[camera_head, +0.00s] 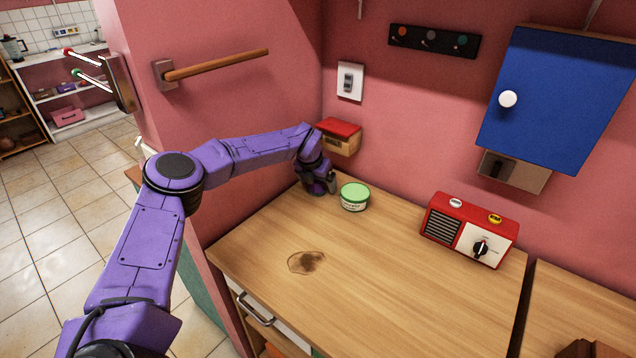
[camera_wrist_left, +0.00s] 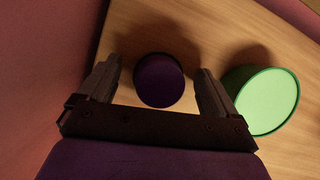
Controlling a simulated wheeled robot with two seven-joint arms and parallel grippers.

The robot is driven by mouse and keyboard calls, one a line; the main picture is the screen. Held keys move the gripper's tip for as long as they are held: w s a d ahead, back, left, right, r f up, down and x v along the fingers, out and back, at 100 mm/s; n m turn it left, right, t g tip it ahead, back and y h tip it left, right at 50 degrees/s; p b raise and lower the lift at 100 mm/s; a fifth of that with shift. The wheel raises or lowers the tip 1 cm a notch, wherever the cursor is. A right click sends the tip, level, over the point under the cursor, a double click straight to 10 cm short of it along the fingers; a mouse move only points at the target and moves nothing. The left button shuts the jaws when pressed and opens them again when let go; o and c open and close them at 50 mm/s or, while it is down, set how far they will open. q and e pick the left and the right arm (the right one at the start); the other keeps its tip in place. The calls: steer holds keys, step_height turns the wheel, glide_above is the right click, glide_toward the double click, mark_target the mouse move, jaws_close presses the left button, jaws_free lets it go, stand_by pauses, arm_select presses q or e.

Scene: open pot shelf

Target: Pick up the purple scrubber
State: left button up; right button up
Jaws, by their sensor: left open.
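The purple scrubber (camera_wrist_left: 160,80) shows in the left wrist view as a dark purple round top on the wooden counter. My left gripper (camera_wrist_left: 158,72) is open, with one finger on each side of the scrubber and a small gap at each side. In the head view my left gripper (camera_head: 328,182) is low over the back left corner of the counter. There I cannot tell the scrubber apart from the purple arm and gripper. My right gripper is in neither view.
A green-lidded tub (camera_head: 354,196) stands close to the right of my left gripper. A red-lidded box (camera_head: 340,138) is on the wall behind. A red radio-like box (camera_head: 468,228) stands farther right. The wooden counter (camera_head: 390,290) is clear in front.

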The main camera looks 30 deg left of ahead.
arm_select(q)
steer(key=shift+f, duration=0.1)
steer(key=c, duration=1.1)
steer(key=shift+c, duration=0.2)
steer(key=shift+w+r, duration=0.1)
steer(key=shift+r, duration=0.45)
step_height(320, 180, up, 17)
steer(key=shift+b, duration=0.85)
